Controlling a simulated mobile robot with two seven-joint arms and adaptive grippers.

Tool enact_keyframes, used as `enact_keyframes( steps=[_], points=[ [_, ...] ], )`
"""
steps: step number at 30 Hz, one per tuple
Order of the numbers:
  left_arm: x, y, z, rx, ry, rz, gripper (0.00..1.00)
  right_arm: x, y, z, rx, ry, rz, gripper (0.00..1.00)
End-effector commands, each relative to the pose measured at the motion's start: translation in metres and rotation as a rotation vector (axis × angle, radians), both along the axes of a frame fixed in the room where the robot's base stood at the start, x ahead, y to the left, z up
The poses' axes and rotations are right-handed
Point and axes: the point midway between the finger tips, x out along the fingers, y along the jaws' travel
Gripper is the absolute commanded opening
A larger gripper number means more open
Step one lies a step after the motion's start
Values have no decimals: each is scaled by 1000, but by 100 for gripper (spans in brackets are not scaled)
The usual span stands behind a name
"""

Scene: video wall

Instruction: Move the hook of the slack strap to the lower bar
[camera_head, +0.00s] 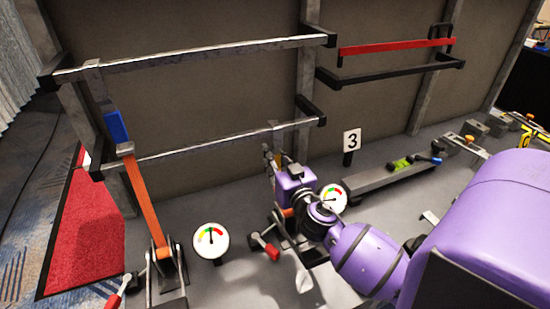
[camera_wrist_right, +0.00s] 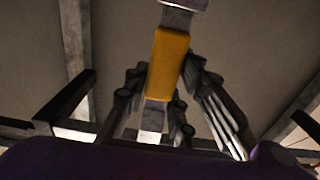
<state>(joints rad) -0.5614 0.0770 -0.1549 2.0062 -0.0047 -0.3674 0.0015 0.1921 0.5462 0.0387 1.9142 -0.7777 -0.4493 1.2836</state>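The left strap (camera_head: 141,190) runs orange and straight from its ratchet to a blue sleeve (camera_head: 116,126). Its metal hook (camera_head: 93,75) is at the upper bar (camera_head: 200,57). My right gripper (camera_head: 276,160) is below the lower bar (camera_head: 210,146), near its right end. In the wrist view its fingers (camera_wrist_right: 165,72) meet both sides of a yellow sleeve (camera_wrist_right: 170,62), apparently shut on it. The sleeve's metal hook (camera_wrist_right: 178,14) shows above; in the head view this hook (camera_head: 275,130) is at the lower bar. Whether it bears on the bar is unclear. My left gripper is not in view.
Two dial gauges stand on the base, one left (camera_head: 210,241) and one right (camera_head: 333,198) beside my right wrist. A number 3 sign (camera_head: 352,141) stands behind. A black bracket (camera_head: 390,72) with a red strip (camera_head: 395,46) is at upper right. A red-handled ratchet (camera_head: 267,249) is below my wrist.

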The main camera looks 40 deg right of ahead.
Motion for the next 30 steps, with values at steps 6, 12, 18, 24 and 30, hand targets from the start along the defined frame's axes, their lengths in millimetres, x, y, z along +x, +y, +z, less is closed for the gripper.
enact_keyframes(
  steps=[6, 12, 18, 24, 30],
  points=[
    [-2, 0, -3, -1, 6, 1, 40, 0, 0, 0, 0, 0, 0, 44],
    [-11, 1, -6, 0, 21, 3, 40, -1, 0, -1, 0, 2, 0, 44],
    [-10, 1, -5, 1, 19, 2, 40, -20, 4, -2, 5, 3, -1, 44],
    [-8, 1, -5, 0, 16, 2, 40, -54, 12, -1, 4, 1, -2, 44],
    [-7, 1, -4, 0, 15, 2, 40, -72, 17, 0, 1, 1, 0, 44]
  ],
)
